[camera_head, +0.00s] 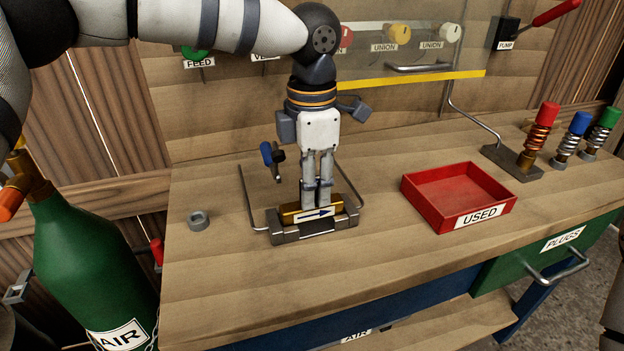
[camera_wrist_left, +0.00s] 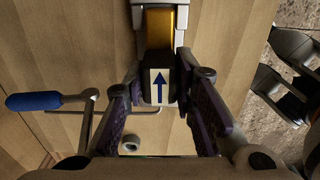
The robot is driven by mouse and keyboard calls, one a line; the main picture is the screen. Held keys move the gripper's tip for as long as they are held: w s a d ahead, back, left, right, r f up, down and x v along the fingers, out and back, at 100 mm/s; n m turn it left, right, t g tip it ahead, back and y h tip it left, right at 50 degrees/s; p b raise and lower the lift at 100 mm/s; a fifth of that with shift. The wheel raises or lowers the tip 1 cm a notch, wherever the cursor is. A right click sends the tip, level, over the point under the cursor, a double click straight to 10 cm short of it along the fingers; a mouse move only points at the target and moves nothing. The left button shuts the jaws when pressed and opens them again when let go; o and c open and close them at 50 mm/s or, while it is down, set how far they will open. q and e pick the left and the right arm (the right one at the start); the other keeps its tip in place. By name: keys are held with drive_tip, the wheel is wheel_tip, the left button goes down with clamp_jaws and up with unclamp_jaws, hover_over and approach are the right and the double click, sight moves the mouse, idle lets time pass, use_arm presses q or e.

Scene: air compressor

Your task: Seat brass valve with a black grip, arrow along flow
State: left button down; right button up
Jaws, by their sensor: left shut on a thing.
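The brass valve (camera_head: 291,209) lies level at the grey metal cradle (camera_head: 288,237) on the bench. Its white label with a blue arrow points right, along the cradle. In the left wrist view its brass end (camera_wrist_left: 163,32) lies between pale cradle parts, and the arrow points up. My left gripper (camera_head: 317,194) comes down from above, shut on the valve; its two fingers stand either side of the dark grip (camera_wrist_left: 157,54). The fingers cover much of the grip, and I cannot tell whether the valve is fully down. My right gripper is not seen.
A blue-handled lever (camera_head: 266,153) stands behind the cradle, close to my left fingers. Thin grey pipes border the cradle. A grey ring (camera_head: 198,221) lies left. A red USED tray (camera_head: 459,194) and several coloured plugs (camera_head: 540,137) are right. A green air bottle (camera_head: 85,262) stands left.

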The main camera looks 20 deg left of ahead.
use_arm(q)
drive_tip(key=shift+f, duration=0.4)
drive_tip(key=c, duration=1.2)
unclamp_jaws()
drive_tip(key=shift+c, duration=0.2)
drive_tip(key=shift+o, duration=0.6)
drive_tip(key=shift+f, duration=0.1)
drive_tip(key=shift+o, duration=0.6)
